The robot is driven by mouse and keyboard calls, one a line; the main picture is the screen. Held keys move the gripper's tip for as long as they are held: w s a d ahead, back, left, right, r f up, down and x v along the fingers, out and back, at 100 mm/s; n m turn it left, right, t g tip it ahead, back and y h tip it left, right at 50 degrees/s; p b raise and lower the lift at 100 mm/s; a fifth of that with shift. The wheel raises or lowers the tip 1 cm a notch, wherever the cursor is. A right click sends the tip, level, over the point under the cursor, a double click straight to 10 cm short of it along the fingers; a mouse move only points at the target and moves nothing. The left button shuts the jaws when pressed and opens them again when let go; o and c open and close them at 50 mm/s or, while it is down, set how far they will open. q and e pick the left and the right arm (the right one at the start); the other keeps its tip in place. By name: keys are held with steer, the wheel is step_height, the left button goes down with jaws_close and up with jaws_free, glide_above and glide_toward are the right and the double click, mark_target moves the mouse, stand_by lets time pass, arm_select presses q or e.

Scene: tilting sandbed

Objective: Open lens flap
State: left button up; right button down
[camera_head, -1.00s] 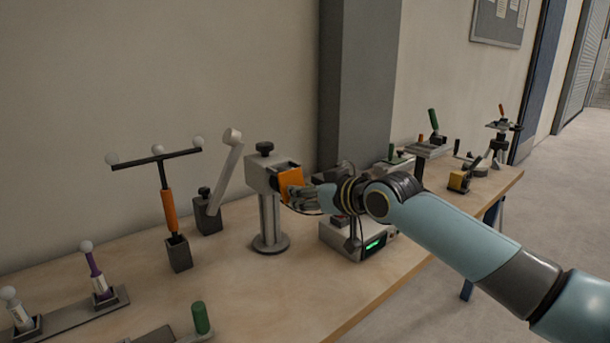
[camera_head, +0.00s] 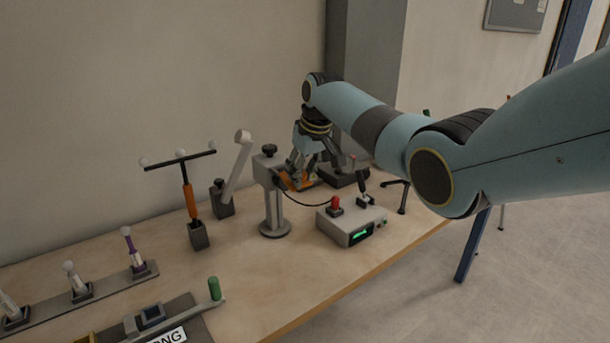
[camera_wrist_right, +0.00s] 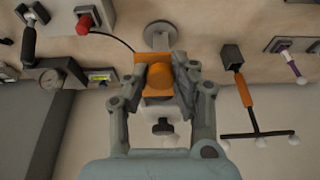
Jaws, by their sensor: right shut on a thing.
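The lens flap (camera_head: 299,184) is an orange plate on the right face of a grey box head (camera_head: 264,170) that stands on a round-based post. In the head view it sticks out low from the head, partly hidden by my right gripper (camera_head: 299,178). In the right wrist view the flap (camera_wrist_right: 140,62) shows with a round orange knob (camera_wrist_right: 158,77) between the fingers of my right gripper (camera_wrist_right: 159,80), which is shut on it. The grey head (camera_wrist_right: 165,140) with its black top knob lies beyond the fingers. My left gripper is not in view.
A control box (camera_head: 350,226) with a red knob and green display stands right of the post, joined by a black cable. Left are a white-ball lever (camera_head: 237,165) and an orange-handled T-bar (camera_head: 190,200). Bare tabletop lies in front of the post (camera_head: 250,285).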

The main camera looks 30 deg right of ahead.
steer(key=shift+w+r+g, duration=0.1)
steer(key=shift+r+g, duration=0.15)
steer(key=shift+g, duration=0.25)
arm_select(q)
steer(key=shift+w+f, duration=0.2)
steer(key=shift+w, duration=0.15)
arm_select(e)
steer(key=shift+r+g, duration=0.2)
steer(key=shift+g, duration=0.2)
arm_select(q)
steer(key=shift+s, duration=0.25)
arm_select(e)
steer(key=c, duration=1.1)
jaws_free()
steer(key=shift+w, duration=0.1)
steer(key=shift+o, duration=0.2)
step_height(320, 180, up, 12)
steer(key=s, duration=0.2)
